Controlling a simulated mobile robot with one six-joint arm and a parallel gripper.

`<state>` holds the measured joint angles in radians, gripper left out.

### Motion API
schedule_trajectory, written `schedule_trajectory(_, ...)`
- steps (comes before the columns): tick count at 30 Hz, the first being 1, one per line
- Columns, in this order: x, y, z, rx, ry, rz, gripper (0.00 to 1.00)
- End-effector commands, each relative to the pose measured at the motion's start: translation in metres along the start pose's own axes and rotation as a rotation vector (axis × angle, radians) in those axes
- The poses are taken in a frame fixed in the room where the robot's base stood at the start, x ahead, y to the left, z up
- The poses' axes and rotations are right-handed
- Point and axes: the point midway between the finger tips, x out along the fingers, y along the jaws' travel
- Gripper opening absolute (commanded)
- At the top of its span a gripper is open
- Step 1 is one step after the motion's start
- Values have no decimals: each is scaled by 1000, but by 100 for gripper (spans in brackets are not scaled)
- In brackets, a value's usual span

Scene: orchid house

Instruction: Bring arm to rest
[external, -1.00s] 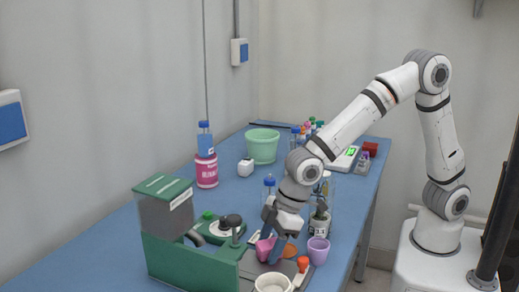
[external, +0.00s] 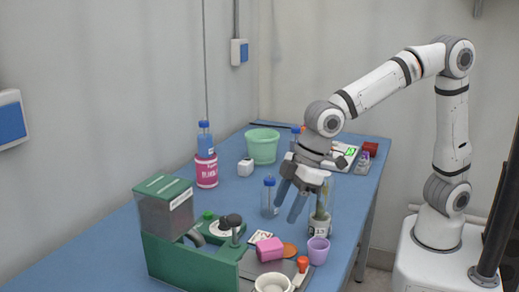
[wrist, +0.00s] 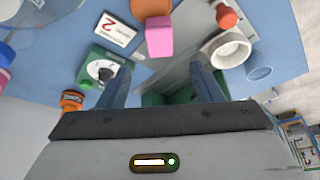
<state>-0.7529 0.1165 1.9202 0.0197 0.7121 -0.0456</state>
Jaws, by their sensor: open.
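My gripper (external: 288,204) is open and empty above the blue bench (external: 112,262), pointing down, left of a glass jar with a plant (external: 319,222). In the wrist view its two blue-grey fingers (wrist: 160,78) stand wide apart with nothing between them. A pink block-like piece (external: 270,249) lies on the grey mat below and left of the fingers, clear of them. It also shows in the wrist view (wrist: 159,38). My arm is bent, its elbow high on the right.
A blue-capped bottle (external: 268,198) stands close left of the fingers. A green machine (external: 190,262), a white cup (external: 272,286), a purple cup (external: 318,252) and a numbered card (external: 260,236) surround the area below. A green tub (external: 263,148) stands farther back.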

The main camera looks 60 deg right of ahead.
Motion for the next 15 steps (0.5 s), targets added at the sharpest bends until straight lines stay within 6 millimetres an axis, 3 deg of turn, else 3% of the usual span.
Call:
schedule_trajectory(4, -10, 0, 0, 0, 0, 0, 60)
schedule_trajectory(15, -10, 0, 0, 0, -1, 0, 60)
